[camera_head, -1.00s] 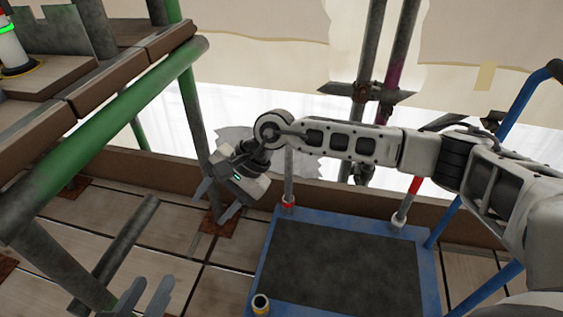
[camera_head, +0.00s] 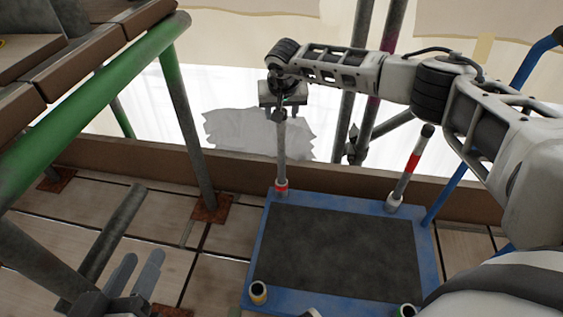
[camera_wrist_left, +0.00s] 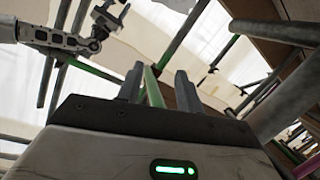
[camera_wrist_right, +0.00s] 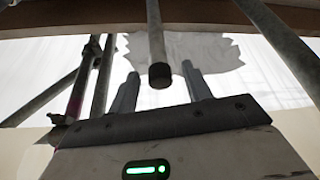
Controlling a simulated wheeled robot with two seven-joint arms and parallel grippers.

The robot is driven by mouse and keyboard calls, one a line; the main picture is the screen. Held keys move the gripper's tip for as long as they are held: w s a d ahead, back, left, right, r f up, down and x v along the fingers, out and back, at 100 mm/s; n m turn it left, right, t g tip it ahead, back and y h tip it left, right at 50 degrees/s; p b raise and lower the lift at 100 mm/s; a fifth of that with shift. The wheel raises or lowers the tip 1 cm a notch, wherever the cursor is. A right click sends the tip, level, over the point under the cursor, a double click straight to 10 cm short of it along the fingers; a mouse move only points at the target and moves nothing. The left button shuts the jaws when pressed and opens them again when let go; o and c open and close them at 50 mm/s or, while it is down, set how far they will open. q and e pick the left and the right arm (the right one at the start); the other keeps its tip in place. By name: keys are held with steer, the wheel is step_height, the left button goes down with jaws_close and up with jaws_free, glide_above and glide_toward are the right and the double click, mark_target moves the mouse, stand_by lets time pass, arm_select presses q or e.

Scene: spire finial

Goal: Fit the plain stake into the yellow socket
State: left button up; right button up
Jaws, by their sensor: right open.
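The plain stake (camera_head: 281,150) is a grey pole standing upright in a red-ringed socket (camera_head: 281,187) at the back left corner of the blue tray. My right gripper (camera_head: 280,108) is open at the stake's top. In the right wrist view the stake's dark-capped end (camera_wrist_right: 160,75) lies between the open fingers (camera_wrist_right: 160,90), with gaps on both sides. The yellow socket (camera_head: 258,292) is at the tray's front left corner, its dark mouth facing up and empty. My left gripper (camera_head: 137,272) is open and empty at lower left; its fingers (camera_wrist_left: 160,85) also show in the left wrist view.
A red-banded stake (camera_head: 412,163) leans in the tray's back right corner. A green socket (camera_head: 405,310) is at the front right, partly hidden by my arm. The blue tray (camera_head: 345,197) has a bare dark middle. A green rail (camera_head: 90,92) and grey scaffold poles stand at left.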

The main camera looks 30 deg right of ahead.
mark_target(281, 128)
arm_select(q)
steer(key=b, duration=0.1)
steer(key=r+n+h+b, duration=0.1)
steer(key=b, duration=0.1)
steer(key=shift+d+r+t, duration=0.25)
steer(key=shift+d+t, duration=0.15)
arm_select(e)
steer(key=x, duration=0.5)
steer(key=shift+w+d+f, duration=0.1)
steer(key=shift+d+f, duration=0.05)
steer(key=shift+f, duration=0.2)
jaws_close()
